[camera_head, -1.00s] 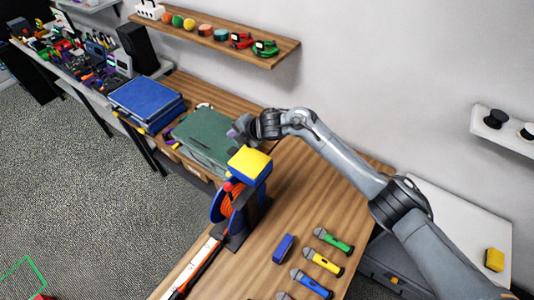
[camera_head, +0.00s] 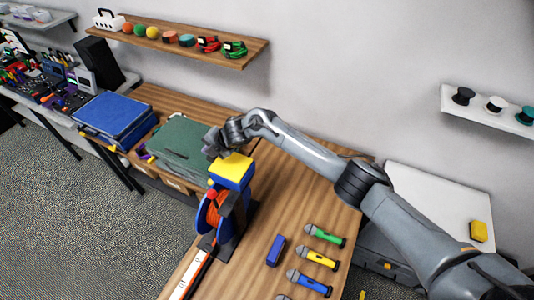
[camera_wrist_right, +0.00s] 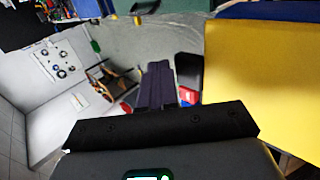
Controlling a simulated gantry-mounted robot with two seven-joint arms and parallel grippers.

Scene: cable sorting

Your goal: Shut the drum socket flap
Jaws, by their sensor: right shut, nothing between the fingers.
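The cable drum (camera_head: 214,213) stands on the wooden bench, with orange cable on a blue frame. Its yellow flap (camera_head: 233,167) sits at the top of the blue socket box (camera_head: 236,186); I cannot tell if it is fully down. The yellow surface fills the right of the right wrist view (camera_wrist_right: 262,80). My right gripper (camera_head: 211,144) is just behind and left of the flap in the head view. Its fingers, dark in the wrist view (camera_wrist_right: 158,85), are together and empty, beside the yellow surface. I cannot tell whether they touch it. My left gripper is not in view.
A green case (camera_head: 180,145) lies behind the drum and a blue case (camera_head: 115,118) further left. Several microphones (camera_head: 318,258) and a blue block (camera_head: 276,250) lie at the front right. A long level (camera_head: 193,272) lies in front of the drum. A shelf (camera_head: 190,42) hangs above.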

